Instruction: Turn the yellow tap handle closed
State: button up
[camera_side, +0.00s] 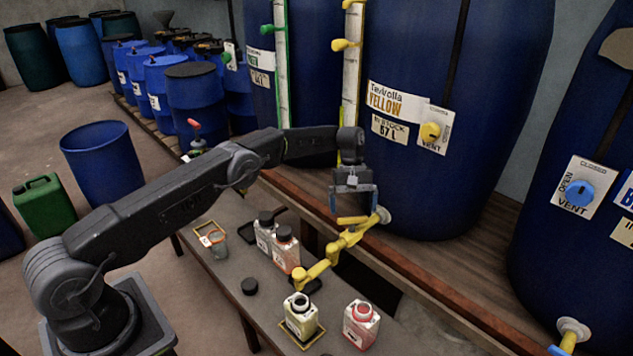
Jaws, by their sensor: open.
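The yellow tap (345,240) sticks out from the low front of the big blue vat labelled YELLOW (480,120). Its yellow handle (352,220) shows as a short bar on top of the tap body, partly covered by my gripper. My gripper (354,208) points down right over the handle, its jaws open. I cannot tell whether the fingers touch the handle. Any flow from the spout is not clear.
A bottle with a red label (361,325) stands right of the yellow one. Another blue vat with a blue vent knob (579,193) stands at right.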

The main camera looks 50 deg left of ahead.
jog(key=s+a+r, duration=0.5)
jog(key=a+r, duration=0.1)
jog(key=a, duration=0.4)
jog(key=shift+s+r, duration=0.15)
jog(key=shift+s, duration=0.1)
jog(key=t+y, duration=0.3)
jog(key=y, duration=0.1)
send_near(353, 217)
notch_tip(353, 217, down, 10)
jog(key=shift+w+a+f, duration=0.1)
jog(key=shift+a+f, duration=0.05)
jog(key=shift+c, duration=0.4)
jog(key=c, duration=0.6)
jog(key=shift+o, duration=0.2)
